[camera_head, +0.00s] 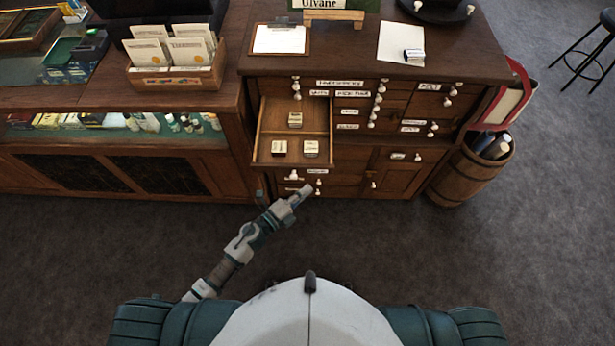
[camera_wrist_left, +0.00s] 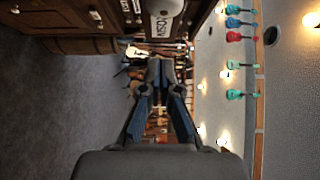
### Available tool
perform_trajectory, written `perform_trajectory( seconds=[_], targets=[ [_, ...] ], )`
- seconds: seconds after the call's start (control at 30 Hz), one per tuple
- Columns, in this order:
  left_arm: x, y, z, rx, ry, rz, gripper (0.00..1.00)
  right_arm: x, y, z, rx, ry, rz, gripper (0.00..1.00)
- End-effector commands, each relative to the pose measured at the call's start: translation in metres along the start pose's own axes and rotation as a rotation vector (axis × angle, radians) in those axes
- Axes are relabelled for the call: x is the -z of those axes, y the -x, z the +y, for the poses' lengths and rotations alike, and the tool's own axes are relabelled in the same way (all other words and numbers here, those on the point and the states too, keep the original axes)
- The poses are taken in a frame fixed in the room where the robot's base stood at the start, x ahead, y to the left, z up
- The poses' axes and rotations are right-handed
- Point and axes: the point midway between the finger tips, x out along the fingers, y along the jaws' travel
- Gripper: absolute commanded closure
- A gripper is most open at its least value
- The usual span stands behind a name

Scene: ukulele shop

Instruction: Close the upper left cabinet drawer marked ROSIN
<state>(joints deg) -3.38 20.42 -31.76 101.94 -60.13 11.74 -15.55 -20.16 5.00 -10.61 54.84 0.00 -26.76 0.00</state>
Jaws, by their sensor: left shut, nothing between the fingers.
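The upper left cabinet drawer (camera_head: 268,130) is pulled well out in the head view. Its inside shows, with a few small boxes lying in it. In the left wrist view a label reading ROSIN (camera_wrist_left: 161,27) shows close by at the top, beside a pale round knob (camera_wrist_left: 166,7). My right gripper is not in view.
The cabinet (camera_head: 480,62) has several other drawers with pale knobs, all seemingly shut. A clipboard (camera_head: 280,39) lies on top. A glass display counter (camera_head: 110,135) stands at left, a wooden barrel (camera_head: 465,172) at right. The carpet in front is clear.

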Motion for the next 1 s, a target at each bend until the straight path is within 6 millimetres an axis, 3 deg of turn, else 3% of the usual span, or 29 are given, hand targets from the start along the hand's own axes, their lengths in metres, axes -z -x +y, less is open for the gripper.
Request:
perform_trajectory(
  seconds=[0.07,0.3,1.0],
  targets=[
    [0.0,-0.017,-0.002,0.002,-0.002,0.0,1.0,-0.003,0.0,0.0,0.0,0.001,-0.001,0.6],
    [-0.024,-0.036,0.001,-0.001,0.0,-0.002,1.0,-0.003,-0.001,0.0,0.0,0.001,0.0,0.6],
    [-0.038,-0.05,0.001,-0.001,-0.001,-0.002,1.0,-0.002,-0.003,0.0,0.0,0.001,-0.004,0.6]
  ],
)
